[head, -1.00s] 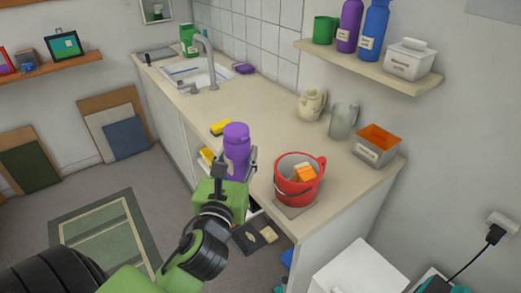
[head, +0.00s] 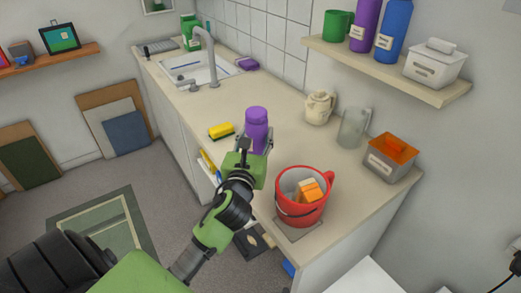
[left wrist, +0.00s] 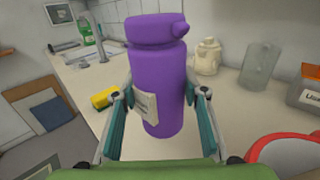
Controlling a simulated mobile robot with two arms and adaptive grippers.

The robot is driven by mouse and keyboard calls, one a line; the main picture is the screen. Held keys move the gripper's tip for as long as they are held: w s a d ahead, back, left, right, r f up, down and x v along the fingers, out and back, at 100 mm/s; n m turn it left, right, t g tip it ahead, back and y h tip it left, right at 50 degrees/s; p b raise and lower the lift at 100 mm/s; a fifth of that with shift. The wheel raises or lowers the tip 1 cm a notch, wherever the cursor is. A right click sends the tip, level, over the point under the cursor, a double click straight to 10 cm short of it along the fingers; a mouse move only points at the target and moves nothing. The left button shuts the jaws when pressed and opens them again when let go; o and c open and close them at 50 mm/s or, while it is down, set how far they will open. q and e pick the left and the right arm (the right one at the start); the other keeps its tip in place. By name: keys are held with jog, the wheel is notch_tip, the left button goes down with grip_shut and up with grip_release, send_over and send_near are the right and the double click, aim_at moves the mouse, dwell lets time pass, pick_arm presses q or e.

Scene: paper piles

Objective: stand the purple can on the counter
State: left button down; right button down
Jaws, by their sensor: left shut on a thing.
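The purple can (head: 257,128) is upright between the fingers of my left gripper (head: 253,146), which is shut on it. In the left wrist view the can (left wrist: 157,75) fills the middle, with a pale label low on its left side and a finger on each side. The can shows over the counter (head: 285,135); I cannot tell whether its base touches the surface. My right gripper is not in view.
A yellow sponge (head: 221,131) lies left of the can. A red bucket (head: 303,196) with an orange-and-white thing in it stands at the front right. A cream jug (head: 319,107), a glass pitcher (head: 353,126) and a grey bin (head: 390,157) stand along the wall.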

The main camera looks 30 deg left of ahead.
pick_arm(q)
jog(key=shift+w+a+f+b, duration=0.25)
jog(key=shift+w+f, duration=0.35)
jog(key=shift+f, duration=0.7)
jog(key=shift+w+a+f+b, duration=0.15)
jog(key=shift+w+f+b, duration=0.35)
jog(key=shift+f, duration=0.8)
jog(key=shift+w+a+f+b, duration=0.2)
jog(key=shift+w+f, duration=0.5)
jog(key=shift+f, duration=0.6)
jog(key=shift+f, duration=0.1)
jog(key=c, duration=1.6)
grip_release()
jog(key=shift+f, duration=0.2)
jog(key=shift+c, duration=0.2)
jog(key=o, duration=0.4)
jog(key=shift+r, duration=0.1)
jog(key=shift+s+d+r, duration=0.1)
jog(key=shift+s, duration=0.1)
jog(key=v, duration=1.1)
jog(key=shift+s+d, duration=0.1)
jog(key=shift+s, duration=0.25)
